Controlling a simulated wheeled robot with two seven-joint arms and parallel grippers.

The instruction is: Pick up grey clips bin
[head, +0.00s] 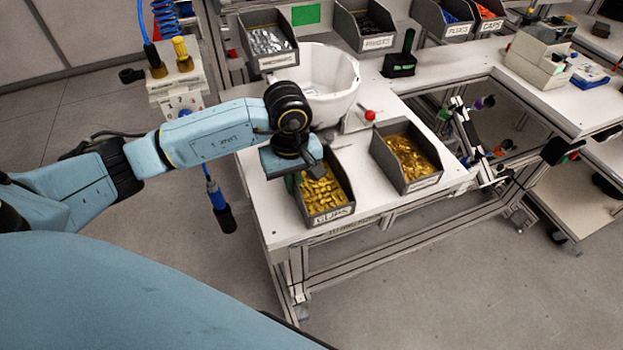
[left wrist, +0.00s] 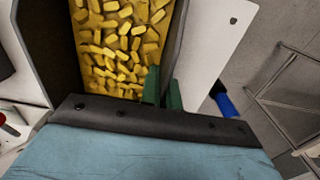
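The grey clips bin (head: 347,211) stands on the near left part of the white bench, its label at the front and yellow clips inside. It also shows in the left wrist view (left wrist: 48,45), filled with yellow pieces. My left gripper (head: 293,182) is at the bin's left wall. In the left wrist view its two green fingers (left wrist: 163,90) are close together at the wall, one on the bin's inner side and one near its outer side. Whether they press on the wall is not clear. My right gripper is not in view.
A second grey bin (head: 424,182) with yellow-gold parts stands just right. More bins line the back, including one with silver parts (head: 268,60). A blue-handled tool (head: 218,198) hangs at the left.

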